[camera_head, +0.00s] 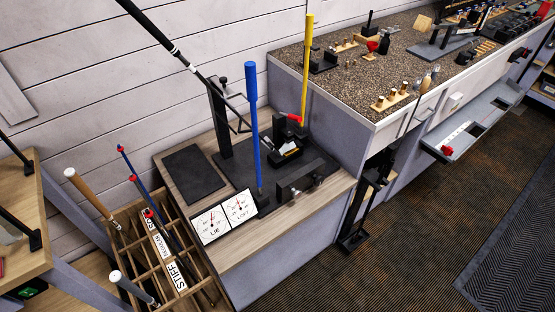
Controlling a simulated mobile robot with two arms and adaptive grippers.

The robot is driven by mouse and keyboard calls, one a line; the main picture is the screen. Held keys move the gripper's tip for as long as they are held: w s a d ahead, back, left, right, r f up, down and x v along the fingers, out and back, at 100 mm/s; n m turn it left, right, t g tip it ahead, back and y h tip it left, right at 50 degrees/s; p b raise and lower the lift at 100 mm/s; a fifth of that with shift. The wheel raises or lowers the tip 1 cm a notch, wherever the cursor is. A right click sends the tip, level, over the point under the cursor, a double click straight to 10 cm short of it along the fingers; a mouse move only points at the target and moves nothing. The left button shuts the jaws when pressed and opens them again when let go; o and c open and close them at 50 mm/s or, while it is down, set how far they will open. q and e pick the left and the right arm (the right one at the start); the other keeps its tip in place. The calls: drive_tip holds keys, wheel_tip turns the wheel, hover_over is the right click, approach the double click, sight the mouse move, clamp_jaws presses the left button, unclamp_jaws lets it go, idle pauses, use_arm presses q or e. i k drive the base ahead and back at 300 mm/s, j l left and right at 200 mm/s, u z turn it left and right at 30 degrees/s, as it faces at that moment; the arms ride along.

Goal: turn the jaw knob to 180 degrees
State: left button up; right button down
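A bending machine with a dark base plate (228,166) stands on the low wooden bench. A black jaw block (298,187) sits at the front right of the plate. A small round grey knob (319,181) shows at its right end; I take it for the jaw knob, but its angle is too small to read. A black clamp (284,148) with a red lever (294,118) stands behind it. A blue upright handle (251,115) and a yellow one (307,65) rise from the machine. Neither of my grippers is in view.
LIE and LOFT dials (224,217) stand at the bench's front. A club shaft (190,63) slants across the machine. A divided wooden crate (160,258) holds several shafts at lower left. A taller speckled counter (360,75) stands at right. The carpet (400,250) in front is clear.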

sight(297, 193)
drive_tip(key=u, duration=0.3)
drive_tip(key=i+l+u, duration=0.1)
drive_tip(key=l+u, duration=0.3)
drive_tip(key=l, duration=0.2)
drive_tip(key=l+u, duration=0.4)
drive_tip(key=l, duration=0.2)
